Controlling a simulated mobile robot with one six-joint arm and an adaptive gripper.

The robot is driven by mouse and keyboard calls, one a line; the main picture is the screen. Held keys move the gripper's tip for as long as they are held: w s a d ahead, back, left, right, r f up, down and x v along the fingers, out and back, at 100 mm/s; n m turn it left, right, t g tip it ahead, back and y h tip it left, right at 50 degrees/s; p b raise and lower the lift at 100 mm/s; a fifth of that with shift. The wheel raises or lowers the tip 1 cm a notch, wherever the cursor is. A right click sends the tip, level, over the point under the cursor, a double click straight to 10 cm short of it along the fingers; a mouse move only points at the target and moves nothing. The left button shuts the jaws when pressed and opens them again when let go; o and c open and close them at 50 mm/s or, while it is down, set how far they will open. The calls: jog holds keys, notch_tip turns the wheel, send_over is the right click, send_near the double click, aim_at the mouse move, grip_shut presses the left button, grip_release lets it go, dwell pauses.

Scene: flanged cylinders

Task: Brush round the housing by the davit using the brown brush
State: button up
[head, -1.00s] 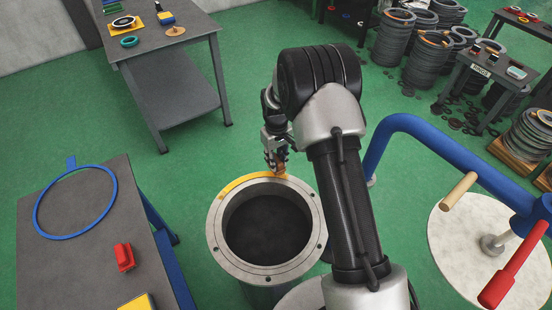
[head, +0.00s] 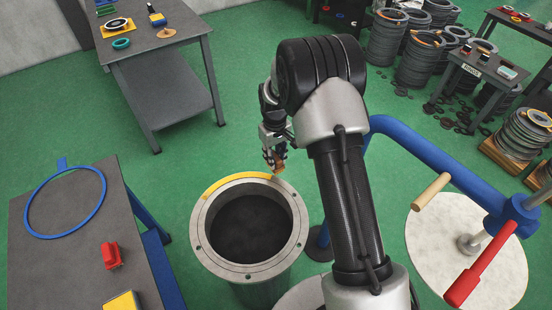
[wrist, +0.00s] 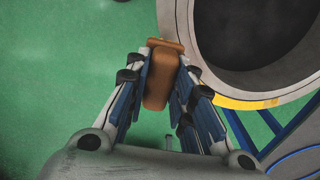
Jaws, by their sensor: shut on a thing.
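The housing is a grey flanged cylinder (head: 252,262) with a dark open bore, standing on the floor near the blue davit (head: 425,158). Its flange also shows at upper right in the wrist view (wrist: 222,85). A yellow band (head: 230,182) lies along the far-left part of the flange. My gripper (head: 274,154) is shut on the brown brush (wrist: 158,80), at the far right edge of the flange, by the band's right end. The brush overlaps the flange's outer edge in the wrist view; I cannot tell whether it touches.
Another table (head: 175,45) stands behind. The davit's red handle (head: 482,264) and tan grip (head: 431,190) stick out at right. Green floor lies between.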

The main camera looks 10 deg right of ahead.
aim_at(275, 156)
jog(key=shift+r+p, duration=1.15)
jog(key=shift+r, duration=1)
